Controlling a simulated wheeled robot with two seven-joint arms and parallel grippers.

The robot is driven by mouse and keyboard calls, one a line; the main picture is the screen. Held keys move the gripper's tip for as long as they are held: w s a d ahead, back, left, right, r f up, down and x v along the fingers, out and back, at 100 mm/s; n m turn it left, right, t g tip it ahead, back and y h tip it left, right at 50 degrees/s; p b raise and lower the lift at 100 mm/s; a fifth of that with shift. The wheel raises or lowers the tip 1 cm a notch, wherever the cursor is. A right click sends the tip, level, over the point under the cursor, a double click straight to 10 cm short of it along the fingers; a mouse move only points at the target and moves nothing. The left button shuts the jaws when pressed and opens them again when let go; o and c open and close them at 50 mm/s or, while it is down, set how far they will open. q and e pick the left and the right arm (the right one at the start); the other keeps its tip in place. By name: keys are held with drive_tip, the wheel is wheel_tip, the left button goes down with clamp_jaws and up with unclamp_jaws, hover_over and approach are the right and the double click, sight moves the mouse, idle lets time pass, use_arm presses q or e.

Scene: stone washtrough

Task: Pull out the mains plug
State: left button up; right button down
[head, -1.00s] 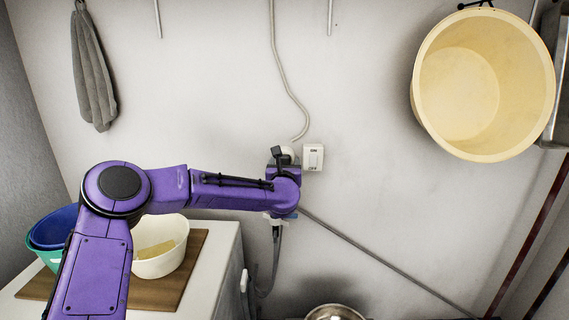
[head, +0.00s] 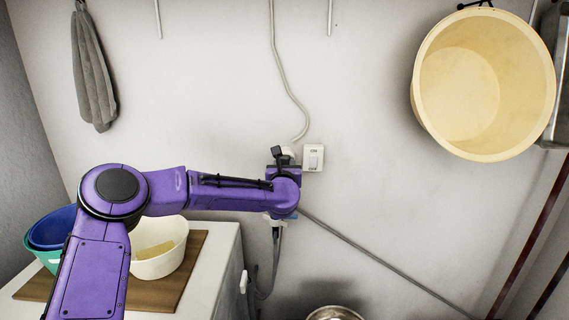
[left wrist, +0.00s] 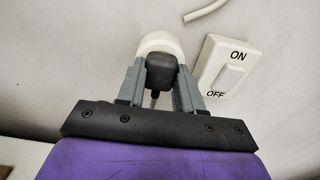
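The black mains plug (left wrist: 161,72) sits at a round white socket (left wrist: 160,43) on the wall, in the left wrist view. The two grey fingers of my left gripper (left wrist: 160,80) lie on either side of the plug and appear to press against it. A dark cord runs down from the plug between the fingers. A white switch plate (left wrist: 228,66) marked ON and OFF is just right of the socket; it also shows in the head view (head: 313,158). In the head view, my wrist hides most of the plug and socket. My right gripper is out of view.
A pale cable (head: 284,75) hangs down the wall above the socket. A grey pipe (head: 390,265) slants down to the right. A yellow tub (head: 540,90) hangs at upper right. A counter (head: 215,270) at lower left holds a wooden board (head: 190,265) and a white bowl (head: 172,262).

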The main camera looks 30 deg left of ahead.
use_arm(q)
clamp_jaws()
drive_tip(key=shift+d+f, duration=0.1)
drive_tip(key=shift+s, duration=0.15)
drive_tip(key=shift+b+v, duration=1.35)
drive_tip(key=shift+v, duration=1.5)
